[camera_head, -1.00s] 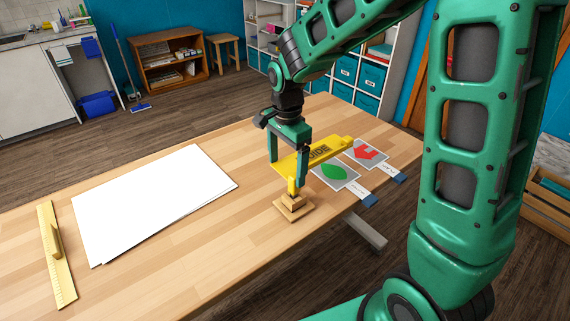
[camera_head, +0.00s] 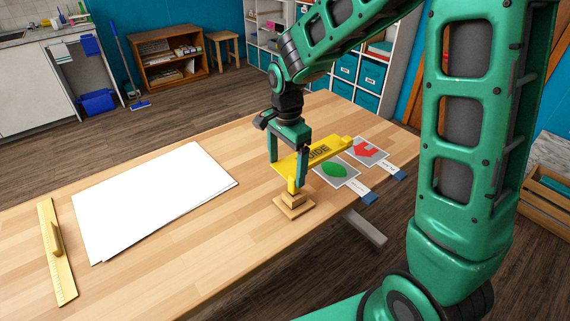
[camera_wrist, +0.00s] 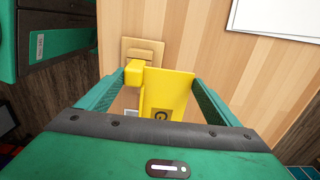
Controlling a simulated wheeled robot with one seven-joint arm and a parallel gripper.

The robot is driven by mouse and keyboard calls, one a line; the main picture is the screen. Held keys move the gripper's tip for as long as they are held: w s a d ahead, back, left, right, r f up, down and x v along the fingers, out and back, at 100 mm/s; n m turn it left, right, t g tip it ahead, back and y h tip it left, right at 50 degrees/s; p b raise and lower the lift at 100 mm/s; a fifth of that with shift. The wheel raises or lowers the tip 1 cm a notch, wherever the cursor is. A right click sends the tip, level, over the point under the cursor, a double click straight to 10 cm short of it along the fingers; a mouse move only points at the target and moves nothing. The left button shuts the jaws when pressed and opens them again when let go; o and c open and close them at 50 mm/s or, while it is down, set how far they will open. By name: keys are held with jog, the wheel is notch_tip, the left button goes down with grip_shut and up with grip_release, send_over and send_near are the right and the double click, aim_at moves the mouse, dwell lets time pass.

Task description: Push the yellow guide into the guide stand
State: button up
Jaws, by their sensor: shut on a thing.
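The yellow guide (camera_head: 312,155), a flat yellow piece with dark lettering, is held in my gripper (camera_head: 287,157) above the table. It also shows in the wrist view (camera_wrist: 168,90), between the two green fingers of my gripper (camera_wrist: 166,92). The guide's downward peg (camera_head: 292,186) is over the wooden guide stand (camera_head: 293,206), a stepped block near the table's front edge. The stand also shows in the wrist view (camera_wrist: 142,46), just beyond the guide. The peg's lower end meets the stand's top in the picture; how deep it sits I cannot tell.
White sheets (camera_head: 150,200) lie left of the stand, with a yellow ruler (camera_head: 57,255) further left. A leaf card (camera_head: 335,170) and a red-arrow card (camera_head: 366,152) lie behind and right of the guide. The table (camera_head: 215,240) is bare in front.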

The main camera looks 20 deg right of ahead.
jog(key=shift+s+f, duration=0.1)
jog(key=shift+f, duration=0.4)
jog(key=shift+c, duration=0.4)
dwell(0.9)
jog(key=o, duration=1)
jog(key=shift+r, duration=0.1)
jog(key=shift+r, duration=3.5)
